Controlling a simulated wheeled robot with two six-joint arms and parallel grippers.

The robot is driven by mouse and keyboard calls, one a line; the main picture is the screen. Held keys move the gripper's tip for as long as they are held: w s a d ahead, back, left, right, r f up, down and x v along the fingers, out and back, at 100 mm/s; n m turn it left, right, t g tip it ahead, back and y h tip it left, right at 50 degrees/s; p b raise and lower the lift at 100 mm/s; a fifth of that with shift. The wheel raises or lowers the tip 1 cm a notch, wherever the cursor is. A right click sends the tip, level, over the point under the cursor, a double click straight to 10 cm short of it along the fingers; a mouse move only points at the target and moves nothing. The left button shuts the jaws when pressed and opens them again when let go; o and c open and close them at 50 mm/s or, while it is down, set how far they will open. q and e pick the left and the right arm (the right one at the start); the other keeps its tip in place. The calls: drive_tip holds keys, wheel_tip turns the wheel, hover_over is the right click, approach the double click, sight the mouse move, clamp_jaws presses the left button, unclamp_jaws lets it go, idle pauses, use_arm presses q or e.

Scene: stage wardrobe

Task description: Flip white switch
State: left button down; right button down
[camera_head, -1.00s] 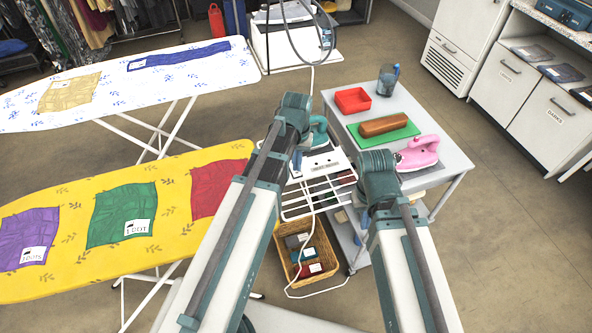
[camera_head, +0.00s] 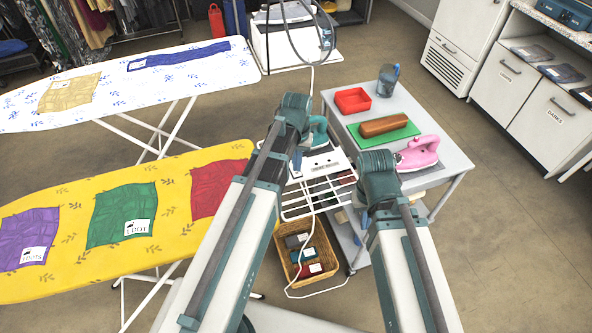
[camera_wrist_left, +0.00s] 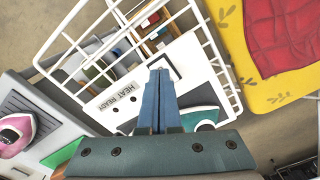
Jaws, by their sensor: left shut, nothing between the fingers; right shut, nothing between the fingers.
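A white panel (camera_wrist_left: 128,92) marked HEAT READY lies at the end of a white wire rack; in the head view the panel (camera_head: 333,161) is beside the grey cart. A small dark-edged patch (camera_wrist_left: 172,68) on the panel is next to my left fingertips; I cannot tell if it is the white switch. My left gripper (camera_wrist_left: 158,74) is shut and empty, its blue fingers over the panel; in the head view its fingers (camera_head: 297,160) are partly hidden by my arm. My right gripper (camera_head: 364,219) is shut and mostly hidden behind its wrist, low beside the cart.
A teal iron (camera_head: 318,132) rests on the panel's end. The cart (camera_head: 447,160) carries a pink iron (camera_head: 418,153), a red tray (camera_head: 352,100) and a brown block on a green mat. The wire rack (camera_head: 312,195) and a wicker basket (camera_head: 322,276) are below. A yellow ironing board (camera_head: 70,200) is left.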

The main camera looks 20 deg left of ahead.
use_arm(q)
drive_tip(key=shift+f+b, duration=0.95)
idle(0.7)
drive_tip(key=shift+r, duration=0.2)
wheel_tip(320, 180, up, 7)
drive_tip(key=p, duration=0.7)
drive_tip(key=shift+f, duration=0.1)
drive_tip(key=s+d+m+y, duration=0.1)
drive_tip(key=s+d+m, duration=0.3)
drive_tip(key=s+d, duration=0.6)
drive_tip(key=s, duration=0.4)
drive_tip(key=shift+s+d+m, duration=0.15)
drive_tip(key=shift+d+m, duration=0.1)
drive_tip(key=shift+m, duration=0.05)
